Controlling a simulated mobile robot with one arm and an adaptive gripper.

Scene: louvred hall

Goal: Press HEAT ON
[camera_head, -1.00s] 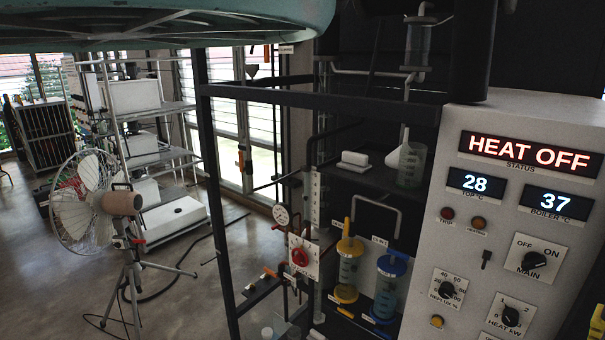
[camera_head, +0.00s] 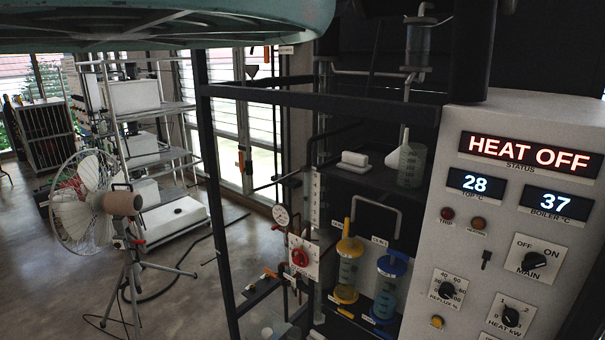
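A white control panel (camera_head: 457,233) stands at the right of the head view. Its status display (camera_head: 529,153) reads HEAT OFF in red letters. Below it, the top temperature display (camera_head: 475,183) reads 28 and the boiler display (camera_head: 556,201) reads 37. The MAIN switch (camera_head: 534,260) is a black knob on a plate marked OFF and ON, turned towards ON. A heat kW knob (camera_head: 511,316) and a reflux % knob (camera_head: 446,290) sit lower. A plate below the heat knob is cut off by the bottom edge. No HEAT ON label is readable. My gripper is not in view.
A dark frame (camera_head: 320,94) holds glassware, a red valve knob (camera_head: 300,257), and yellow-lidded (camera_head: 350,247) and blue-lidded (camera_head: 393,265) vessels. A fan on a tripod (camera_head: 124,203) stands at left.

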